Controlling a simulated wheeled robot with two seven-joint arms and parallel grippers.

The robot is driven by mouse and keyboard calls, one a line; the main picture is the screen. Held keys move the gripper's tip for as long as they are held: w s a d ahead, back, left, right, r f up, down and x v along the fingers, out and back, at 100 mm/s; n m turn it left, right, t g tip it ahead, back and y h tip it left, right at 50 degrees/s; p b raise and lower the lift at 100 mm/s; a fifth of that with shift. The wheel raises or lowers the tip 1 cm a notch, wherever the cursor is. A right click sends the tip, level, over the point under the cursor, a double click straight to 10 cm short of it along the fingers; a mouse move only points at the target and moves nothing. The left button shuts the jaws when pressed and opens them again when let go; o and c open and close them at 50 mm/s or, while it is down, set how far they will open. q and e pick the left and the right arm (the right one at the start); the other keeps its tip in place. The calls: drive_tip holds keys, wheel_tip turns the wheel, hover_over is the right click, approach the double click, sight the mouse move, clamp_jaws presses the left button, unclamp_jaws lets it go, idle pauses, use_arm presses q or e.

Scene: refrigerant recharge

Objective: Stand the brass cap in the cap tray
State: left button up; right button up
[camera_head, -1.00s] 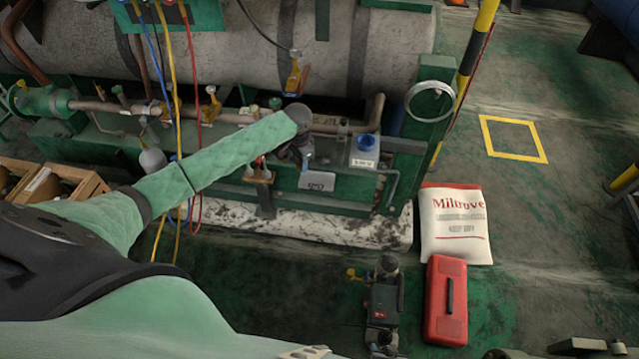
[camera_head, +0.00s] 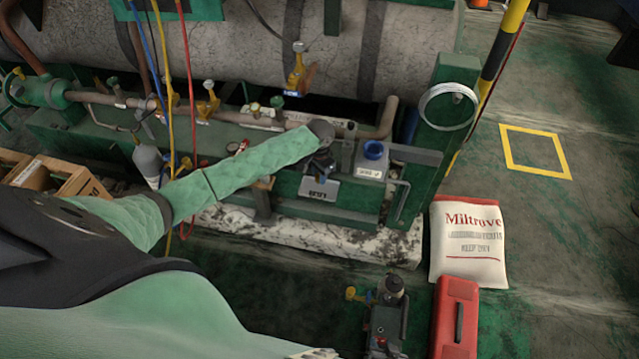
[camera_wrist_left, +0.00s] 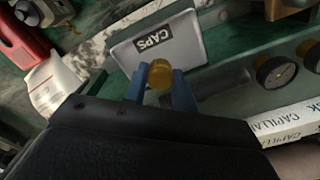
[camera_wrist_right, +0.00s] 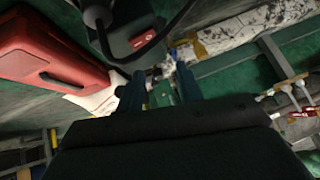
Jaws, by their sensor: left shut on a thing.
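The brass cap (camera_wrist_left: 160,75) is between the blue fingertips of my left gripper (camera_wrist_left: 160,88), which is shut on it. The cap tray (camera_wrist_left: 190,50), a grey tray with a CAPS label, lies just beyond the cap in the left wrist view. In the head view the tray (camera_head: 319,190) sits on the green skid, just below the end of my left arm. The cap is hidden there, and its height over the tray is hard to tell. My right gripper (camera_wrist_right: 158,88) is open, with nothing held between its fingers.
A grey box with a blue lid (camera_head: 371,160) stands just right of the tray. Gauges (camera_wrist_left: 275,72) and a capillary box (camera_wrist_left: 290,122) are near the left gripper. A pump (camera_head: 388,315), red toolbox (camera_head: 456,318) and white sack (camera_head: 468,240) stand on the floor.

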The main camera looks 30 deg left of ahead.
sight(319, 189)
use_arm(q)
drive_tip(key=shift+f, duration=2.2)
drive_tip(key=o, duration=0.9)
drive_tip(key=shift+f, duration=0.15)
drive_tip(key=shift+o, duration=0.2)
